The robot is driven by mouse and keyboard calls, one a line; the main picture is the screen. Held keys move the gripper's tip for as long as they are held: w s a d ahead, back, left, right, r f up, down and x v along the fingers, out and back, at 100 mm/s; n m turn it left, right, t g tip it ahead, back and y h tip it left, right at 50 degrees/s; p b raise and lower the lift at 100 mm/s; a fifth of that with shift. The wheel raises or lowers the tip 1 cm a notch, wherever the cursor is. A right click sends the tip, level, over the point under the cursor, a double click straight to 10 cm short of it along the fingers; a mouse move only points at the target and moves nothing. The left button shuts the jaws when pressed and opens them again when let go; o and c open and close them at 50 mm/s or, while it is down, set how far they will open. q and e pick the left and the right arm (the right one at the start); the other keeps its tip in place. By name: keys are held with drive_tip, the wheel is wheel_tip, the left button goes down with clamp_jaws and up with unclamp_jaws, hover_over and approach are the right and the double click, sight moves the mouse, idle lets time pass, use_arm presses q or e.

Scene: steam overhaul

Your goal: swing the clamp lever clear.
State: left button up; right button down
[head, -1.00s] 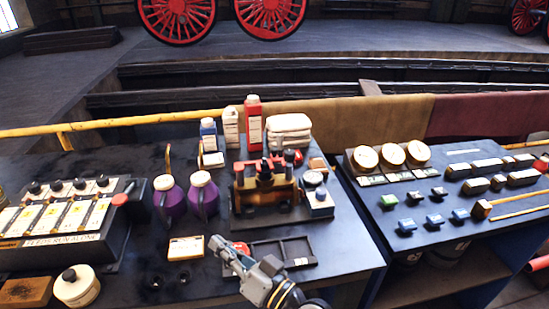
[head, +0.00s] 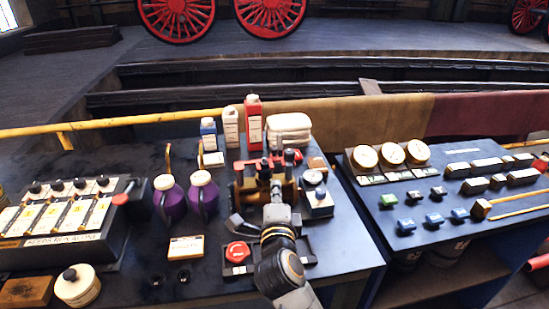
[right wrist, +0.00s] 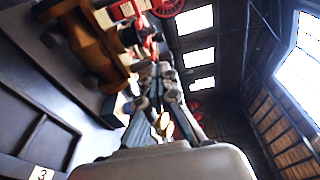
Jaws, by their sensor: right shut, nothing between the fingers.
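The brass and dark fixture (head: 252,192) with red parts stands on the bench at the centre. Its upright dark parts show at its top, but I cannot tell for sure which is the clamp lever. My right gripper (head: 277,186) is shut and empty, over the front right part of this fixture and hiding some of it. In the right wrist view the gripper (right wrist: 163,75) reaches away from the camera, with the brass fixture (right wrist: 88,45) to its left. I cannot tell whether the fingers touch it. My left gripper is out of view.
A black tray with a red round knob (head: 238,252) lies in front of the fixture. Two purple jugs (head: 170,202) stand to its left, a small blue-based gauge box (head: 318,203) to its right. Bottles and a folded white cloth (head: 289,130) stand behind. Bare bench lies near the front right edge.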

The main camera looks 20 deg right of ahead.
sight(274, 152)
drive_tip(key=shift+w, duration=0.1)
drive_tip(key=p+x, duration=0.1)
drive_tip(key=x, duration=1.3)
drive_tip(key=shift+r, duration=0.1)
drive_tip(key=shift+p, duration=0.3)
